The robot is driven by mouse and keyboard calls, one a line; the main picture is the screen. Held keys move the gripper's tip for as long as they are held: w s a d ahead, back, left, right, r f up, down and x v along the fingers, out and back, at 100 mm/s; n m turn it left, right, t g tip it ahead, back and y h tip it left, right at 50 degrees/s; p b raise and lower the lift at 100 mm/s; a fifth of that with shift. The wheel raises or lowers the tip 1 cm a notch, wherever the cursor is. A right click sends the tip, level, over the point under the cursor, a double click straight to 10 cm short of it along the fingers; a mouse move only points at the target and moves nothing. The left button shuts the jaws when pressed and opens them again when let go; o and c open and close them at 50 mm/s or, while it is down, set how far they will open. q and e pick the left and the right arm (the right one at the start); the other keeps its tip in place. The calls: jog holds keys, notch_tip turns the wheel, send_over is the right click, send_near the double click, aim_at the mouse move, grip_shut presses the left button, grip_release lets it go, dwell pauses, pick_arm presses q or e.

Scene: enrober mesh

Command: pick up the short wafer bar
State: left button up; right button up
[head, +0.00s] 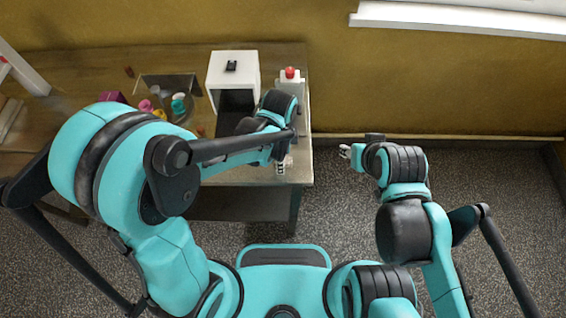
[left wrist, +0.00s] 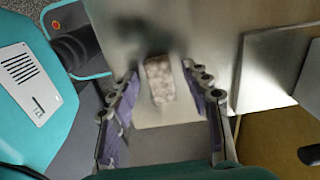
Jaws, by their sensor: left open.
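The short wafer bar, a small speckled brown-pink block (left wrist: 159,80), lies on the pale grey tabletop in the left wrist view. My left gripper (left wrist: 161,72) is open, with one purple-padded finger on each side of the bar. Gaps show between the bar and both fingers. In the head view the left gripper (head: 284,165) is over the table's right front part, and I cannot make out the bar there. My right gripper (head: 345,151) is off the table's right side, over the floor, and is too small to tell open from shut.
A white open-fronted box (head: 232,68) stands at the back of the table (head: 235,205). A pale unit with a red button (head: 290,73) is to its right. Several small coloured things (head: 178,104) lie left of the box. The floor right of the table is clear.

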pick_arm(q)
jog(key=c, duration=1)
jog(key=shift+o, duration=0.2)
jog(key=shift+r, duration=0.1)
